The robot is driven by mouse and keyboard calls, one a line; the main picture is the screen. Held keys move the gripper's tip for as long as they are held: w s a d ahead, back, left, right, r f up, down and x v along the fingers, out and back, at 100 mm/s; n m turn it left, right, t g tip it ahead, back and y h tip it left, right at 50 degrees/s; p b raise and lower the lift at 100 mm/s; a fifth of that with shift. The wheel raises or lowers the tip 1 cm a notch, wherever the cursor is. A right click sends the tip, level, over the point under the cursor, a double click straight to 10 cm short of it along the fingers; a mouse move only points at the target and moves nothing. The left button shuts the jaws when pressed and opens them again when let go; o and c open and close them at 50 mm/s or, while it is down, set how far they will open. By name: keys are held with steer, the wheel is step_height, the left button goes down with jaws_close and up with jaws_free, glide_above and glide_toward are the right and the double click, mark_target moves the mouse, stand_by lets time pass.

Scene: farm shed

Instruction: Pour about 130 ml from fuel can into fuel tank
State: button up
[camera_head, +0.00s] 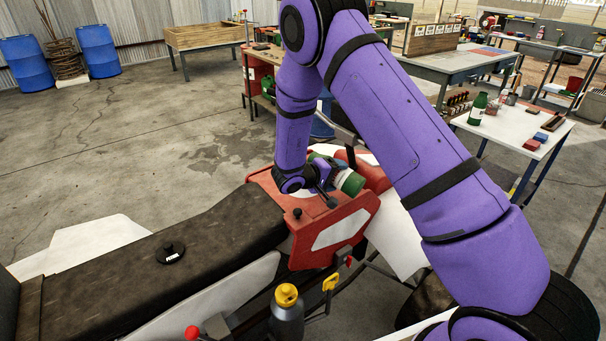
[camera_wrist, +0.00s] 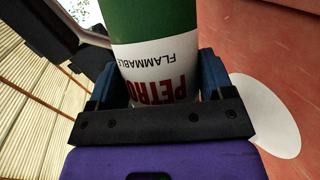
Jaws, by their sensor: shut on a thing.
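The fuel can is a green and white cylinder with a "PETROL FLAMMABLE" label (camera_wrist: 150,30). In the head view, its green part (camera_head: 351,182) shows beside my gripper (camera_head: 326,184), and the can looks tilted well over. My gripper is shut on the can; in the wrist view its blue fingers (camera_wrist: 158,82) press on both sides of the label. The can is above the red fuel tank (camera_head: 325,226) of the vehicle. The can's mouth, the tank opening and any flow are hidden. A black cap (camera_head: 171,252) lies on the dark seat.
The dark seat (camera_head: 90,285) stretches left of the tank. A grey bottle with a yellow top (camera_head: 287,312) and a yellow handle (camera_head: 331,282) are in front. A white table (camera_head: 507,128) with a green bottle (camera_head: 478,108) stands at right. The concrete floor at left is clear.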

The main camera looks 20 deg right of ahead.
steer(key=shift+s+d+f+m, duration=0.1)
steer(key=shift+f+m, duration=0.2)
steer(key=shift+f, duration=0.05)
steer(key=shift+t+y, duration=0.3)
stand_by(1.7)
